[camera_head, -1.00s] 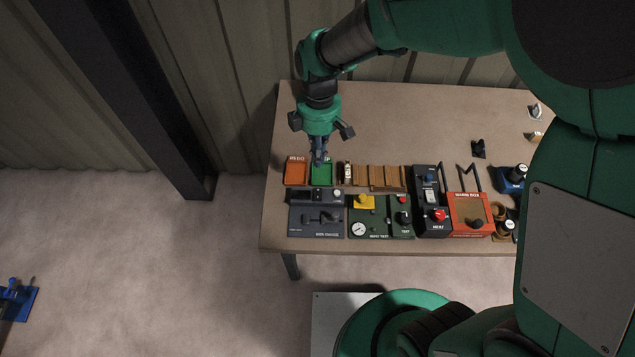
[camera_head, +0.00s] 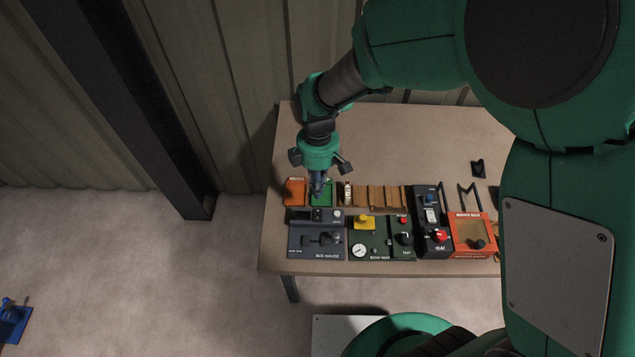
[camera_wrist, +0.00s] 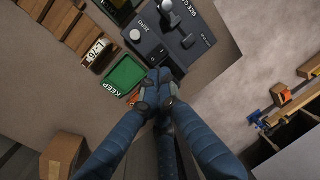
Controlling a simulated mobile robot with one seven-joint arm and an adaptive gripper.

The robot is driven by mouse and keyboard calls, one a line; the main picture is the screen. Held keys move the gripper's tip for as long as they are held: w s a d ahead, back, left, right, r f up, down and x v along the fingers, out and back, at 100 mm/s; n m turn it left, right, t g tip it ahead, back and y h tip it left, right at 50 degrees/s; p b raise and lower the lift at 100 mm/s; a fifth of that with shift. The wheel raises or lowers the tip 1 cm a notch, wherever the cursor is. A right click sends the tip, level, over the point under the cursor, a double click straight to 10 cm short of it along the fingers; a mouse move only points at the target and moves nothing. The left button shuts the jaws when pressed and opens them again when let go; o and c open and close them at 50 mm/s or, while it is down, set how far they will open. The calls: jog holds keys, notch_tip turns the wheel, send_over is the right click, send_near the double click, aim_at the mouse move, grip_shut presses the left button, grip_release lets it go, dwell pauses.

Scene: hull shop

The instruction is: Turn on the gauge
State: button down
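The gauge is a dark grey box (camera_head: 303,246) at the front left of the table, with a lever-like slide on top. In the wrist view the gauge (camera_wrist: 150,45) shows part of a "SIZE G" label, a pale round knob marked "ZERO" (camera_wrist: 135,34) and a black rocker switch (camera_wrist: 173,61) at its near edge. My gripper (camera_head: 317,192) is over the green tray, just behind the gauge. In the wrist view its fingertips (camera_wrist: 157,88) are together with nothing seen between them, and overlap the view near the switch. I cannot tell whether they touch it.
The green "KEEP" tray (camera_wrist: 125,76) and an orange tray (camera_head: 295,192) lie behind the gauge. Wooden blocks (camera_head: 375,196) sit to their right. A green panel with a dial (camera_head: 368,235), a dark box (camera_head: 433,242) and a red-orange box (camera_head: 472,235) stand right of the gauge.

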aim_at(317, 216)
jog(key=f, duration=0.3)
jog(key=s+f+b, duration=0.1)
jog(key=f, duration=0.5)
jog(key=shift+s+f+b, duration=0.2)
jog(key=shift+f+b, duration=0.1)
jog(key=shift+b, duration=0.05)
